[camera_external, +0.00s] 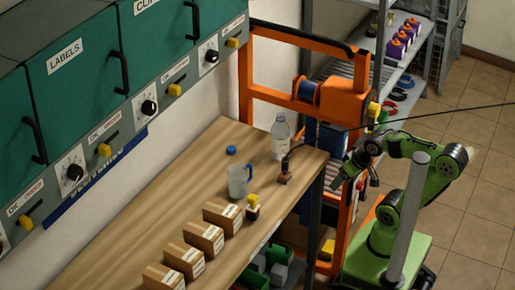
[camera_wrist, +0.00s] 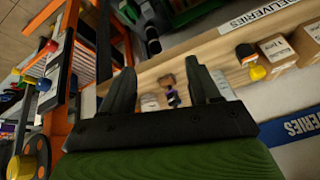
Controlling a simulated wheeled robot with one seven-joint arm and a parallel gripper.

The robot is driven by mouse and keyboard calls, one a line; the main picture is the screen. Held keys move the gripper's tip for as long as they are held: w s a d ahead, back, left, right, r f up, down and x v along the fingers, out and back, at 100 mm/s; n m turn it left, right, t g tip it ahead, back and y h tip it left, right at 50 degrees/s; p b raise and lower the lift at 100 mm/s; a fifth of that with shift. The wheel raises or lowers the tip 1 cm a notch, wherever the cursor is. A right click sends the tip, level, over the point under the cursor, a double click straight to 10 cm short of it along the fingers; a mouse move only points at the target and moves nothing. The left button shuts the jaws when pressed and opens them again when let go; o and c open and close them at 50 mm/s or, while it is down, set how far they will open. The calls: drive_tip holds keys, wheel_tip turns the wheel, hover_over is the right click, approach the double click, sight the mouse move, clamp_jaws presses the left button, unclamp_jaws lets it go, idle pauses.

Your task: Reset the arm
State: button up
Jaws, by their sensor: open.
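My gripper (camera_external: 357,172) is at the end of my green and black arm, just off the right end of the wooden workbench (camera_external: 190,190), beside the orange frame. In the wrist view my gripper (camera_wrist: 160,68) shows two dark fingers spread apart, with nothing held between them. Past the fingers, the bench lies tilted in that view, with a small brown and dark object (camera_wrist: 170,92) on it.
On the bench stand a clear bottle (camera_external: 281,137), a blue cap (camera_external: 231,150), a grey mug (camera_external: 239,181), a yellow-topped item (camera_external: 252,206) and several cardboard boxes (camera_external: 203,237). An orange frame (camera_external: 345,105) stands close to my arm. Tiled floor (camera_external: 478,205) is open at right.

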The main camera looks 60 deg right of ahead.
drive_tip(key=s+n, duration=0.1)
drive_tip(key=s+r+n, duration=0.1)
drive_tip(key=s+n, duration=0.1)
drive_tip(key=shift+d+r, duration=0.2)
drive_tip(key=shift+d, duration=0.2)
wheel_tip(320, 180, up, 12)
drive_tip(key=p, duration=1.2)
